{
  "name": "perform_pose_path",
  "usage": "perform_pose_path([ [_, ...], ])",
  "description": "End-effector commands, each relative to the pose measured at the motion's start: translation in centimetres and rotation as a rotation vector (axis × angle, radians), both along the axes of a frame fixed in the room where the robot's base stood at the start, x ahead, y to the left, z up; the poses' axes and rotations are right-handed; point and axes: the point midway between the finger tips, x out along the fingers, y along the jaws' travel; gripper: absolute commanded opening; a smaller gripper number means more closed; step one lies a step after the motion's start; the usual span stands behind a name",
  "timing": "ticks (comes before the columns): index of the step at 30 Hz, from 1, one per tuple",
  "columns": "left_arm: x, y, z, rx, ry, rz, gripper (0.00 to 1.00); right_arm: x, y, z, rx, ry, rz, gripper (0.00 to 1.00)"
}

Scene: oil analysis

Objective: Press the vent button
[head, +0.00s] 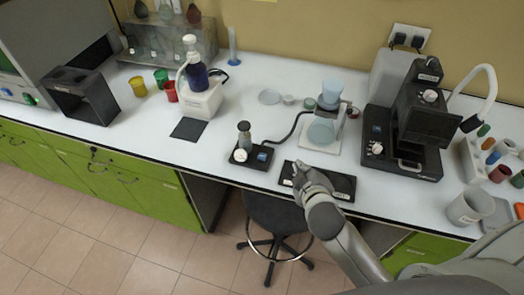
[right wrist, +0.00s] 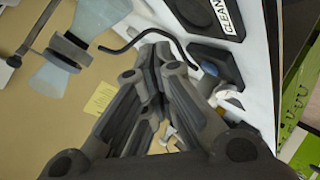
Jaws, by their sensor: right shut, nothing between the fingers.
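No button labelled vent can be read in either view. My right gripper (head: 303,172) is shut and empty, above the black tray (head: 342,187) at the front edge of the bench. Its closed fingers also show in the right wrist view (right wrist: 150,62). Left of it stands a small black unit (head: 243,158) with a blue display, a pale round knob (head: 240,155) and a dark-topped bottle. This unit shows partly behind the fingers in the right wrist view (right wrist: 215,62). I cannot tell whether a control there is the vent button. My left gripper is out of view.
A black machine (head: 409,125) with a pale knob stands to the right. A glass funnel-and-flask stand (head: 322,150) is behind the tray, and a black cable (head: 292,130) runs to the small unit. A stool (head: 275,215) stands below the front edge.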

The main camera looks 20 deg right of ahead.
Motion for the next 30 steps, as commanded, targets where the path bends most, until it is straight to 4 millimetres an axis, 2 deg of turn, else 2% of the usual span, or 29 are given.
perform_pose_path([
  [1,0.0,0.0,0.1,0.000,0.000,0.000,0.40,2.4,0.3,2.9,-0.108,-0.105,0.067,0.00],
  [3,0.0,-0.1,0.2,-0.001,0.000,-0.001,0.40,5.0,1.3,6.9,-0.274,-0.248,0.170,0.00],
  [6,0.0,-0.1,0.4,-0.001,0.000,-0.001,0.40,7.8,4.0,12.7,-0.549,-0.452,0.334,0.00],
  [9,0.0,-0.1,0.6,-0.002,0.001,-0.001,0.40,9.1,7.9,17.2,-0.845,-0.636,0.507,0.00],
  [12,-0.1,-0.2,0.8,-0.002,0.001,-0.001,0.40,9.3,12.2,19.7,-1.157,-0.790,0.689,0.00],
  [15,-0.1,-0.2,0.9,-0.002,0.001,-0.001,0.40,9.0,16.0,20.0,-1.479,-0.906,0.881,0.00],
  [17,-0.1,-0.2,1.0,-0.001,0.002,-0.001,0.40,8.9,17.7,19.1,-1.678,-0.953,1.003,0.00],
  [19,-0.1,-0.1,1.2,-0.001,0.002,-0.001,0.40,8.8,18.8,17.3,-1.908,-0.982,1.153,0.00],
  [22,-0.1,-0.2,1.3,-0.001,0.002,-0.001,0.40,9.3,18.5,14.0,-2.223,-0.966,1.379,0.00],
  [25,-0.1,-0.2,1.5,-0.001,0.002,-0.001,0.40,10.2,16.3,10.8,-2.483,-0.884,1.600,0.00],
  [26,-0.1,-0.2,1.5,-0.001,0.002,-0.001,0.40,10.5,15.4,10.0,2.519,0.844,-1.645,0.00],
  [30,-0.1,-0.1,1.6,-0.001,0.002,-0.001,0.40,11.7,11.4,7.6,2.316,0.581,-1.598,0.00],
])
